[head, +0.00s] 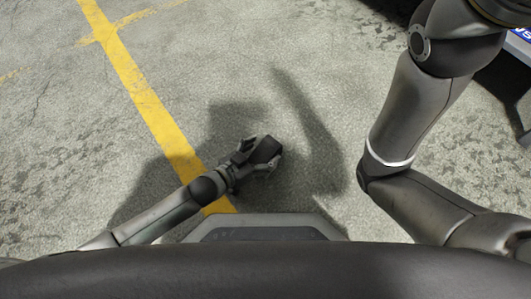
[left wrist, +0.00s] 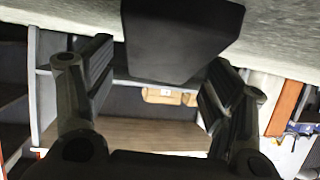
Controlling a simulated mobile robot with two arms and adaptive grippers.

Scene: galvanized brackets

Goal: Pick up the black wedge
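The black wedge (head: 265,150) is at my left gripper (head: 259,160) in the head view, over the concrete floor. In the left wrist view the wedge (left wrist: 180,40) is large and dark at the top centre, between and beyond the fingertips. The fingers stand wide apart. A gap shows between the left-hand finger and the wedge; the right-hand finger overlaps the wedge's edge, and I cannot tell whether it touches. My right arm shows at the right of the head view, but its gripper is out of view.
A yellow line (head: 150,105) crosses the grey floor (head: 320,60), which is mostly clear. Dark equipment (head: 505,85) stands at the right edge. The left wrist view shows a wooden shelf (left wrist: 150,133) with a small cardboard box (left wrist: 165,96).

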